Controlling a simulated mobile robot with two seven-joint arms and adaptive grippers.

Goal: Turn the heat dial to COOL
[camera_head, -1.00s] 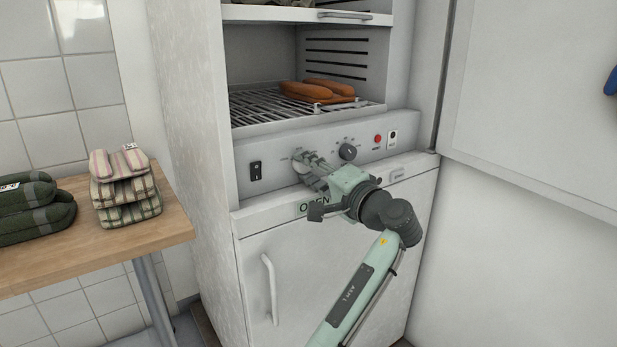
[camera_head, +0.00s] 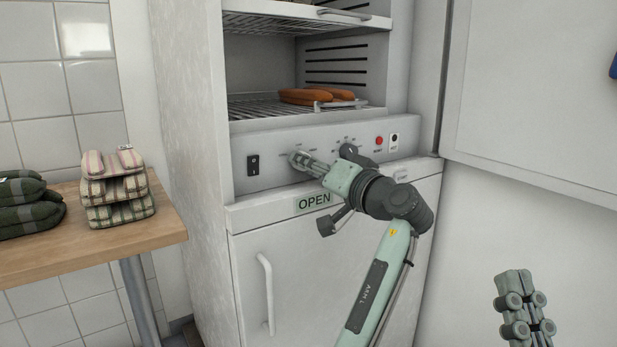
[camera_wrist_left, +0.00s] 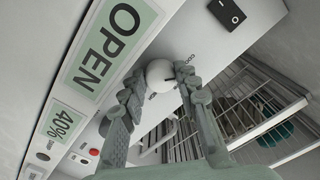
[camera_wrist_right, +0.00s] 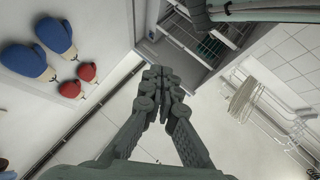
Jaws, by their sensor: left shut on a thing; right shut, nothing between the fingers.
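The heat dial is a pale round knob (camera_wrist_left: 160,75) on the cabinet's control panel, seen between my left fingers in the left wrist view. Small lettering beside it seems to begin with "COO". My left gripper (camera_head: 297,159) is shut on this dial, and its fingers hide most of it in the head view. Where the dial's pointer stands cannot be made out. My right gripper (camera_head: 524,300) is shut and empty, low at the right, away from the panel; its fingertips meet in the right wrist view (camera_wrist_right: 157,82).
An "OPEN" label (camera_head: 314,203) sits below. Orange items (camera_head: 308,96) lie on the rack above. A wooden table (camera_head: 120,240) stands left.

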